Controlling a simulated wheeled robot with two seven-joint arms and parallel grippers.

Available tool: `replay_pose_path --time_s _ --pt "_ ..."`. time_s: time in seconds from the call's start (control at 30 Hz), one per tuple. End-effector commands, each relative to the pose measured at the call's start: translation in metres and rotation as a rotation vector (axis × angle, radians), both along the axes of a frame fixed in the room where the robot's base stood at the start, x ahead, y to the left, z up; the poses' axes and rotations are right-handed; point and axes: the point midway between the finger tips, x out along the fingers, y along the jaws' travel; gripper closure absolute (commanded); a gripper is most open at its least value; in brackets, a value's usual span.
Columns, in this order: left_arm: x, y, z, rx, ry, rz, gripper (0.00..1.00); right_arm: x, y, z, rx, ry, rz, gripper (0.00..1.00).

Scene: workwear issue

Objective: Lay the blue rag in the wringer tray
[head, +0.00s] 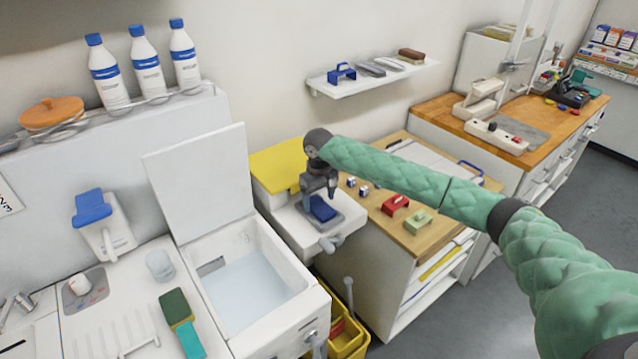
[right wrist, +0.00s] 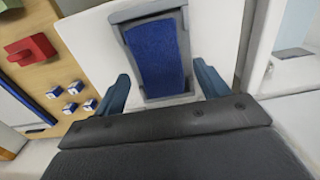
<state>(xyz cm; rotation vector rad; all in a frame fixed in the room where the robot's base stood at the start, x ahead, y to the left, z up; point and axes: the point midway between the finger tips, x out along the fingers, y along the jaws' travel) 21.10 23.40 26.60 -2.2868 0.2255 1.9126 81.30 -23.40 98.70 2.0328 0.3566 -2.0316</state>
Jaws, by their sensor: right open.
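The blue rag (head: 322,209) lies flat inside a grey-framed tray (head: 334,220) on a white unit, which I take for the wringer tray. In the right wrist view the rag (right wrist: 157,52) lies lengthwise within the grey rim (right wrist: 128,14). My right gripper (head: 322,192) is just above the rag, pointing down. In the right wrist view its two blue fingers (right wrist: 163,88) are spread apart, with nothing held between them, at the near end of the tray. My left gripper is not in view.
A water-filled basin (head: 248,287) with a raised lid stands left of the tray. A wooden worktop (head: 430,238) with red and green blocks and small cubes lies right. A yellow bucket (head: 352,345) is below. A wall shelf (head: 365,83) hangs behind.

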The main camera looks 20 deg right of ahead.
Motion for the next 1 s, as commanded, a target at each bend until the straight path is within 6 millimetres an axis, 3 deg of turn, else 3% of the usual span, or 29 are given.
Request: replay_pose_path --time_s 0.03,0.13,0.5,0.7,1.0 --pt "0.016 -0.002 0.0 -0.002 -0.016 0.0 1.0 0.0 0.0 0.005 0.001 -0.002 0.001 0.26" --pt "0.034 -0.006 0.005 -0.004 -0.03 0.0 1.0 0.0 0.0 0.024 0.001 -0.003 0.001 0.26" --pt "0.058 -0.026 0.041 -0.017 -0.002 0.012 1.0 0.0 0.001 0.08 0.0 -0.001 0.001 0.26" --pt "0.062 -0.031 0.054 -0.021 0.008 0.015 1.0 0.0 0.001 0.096 0.0 0.0 0.001 0.26" --pt "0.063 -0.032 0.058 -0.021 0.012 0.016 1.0 0.0 0.0 0.101 0.0 0.0 0.0 0.26"
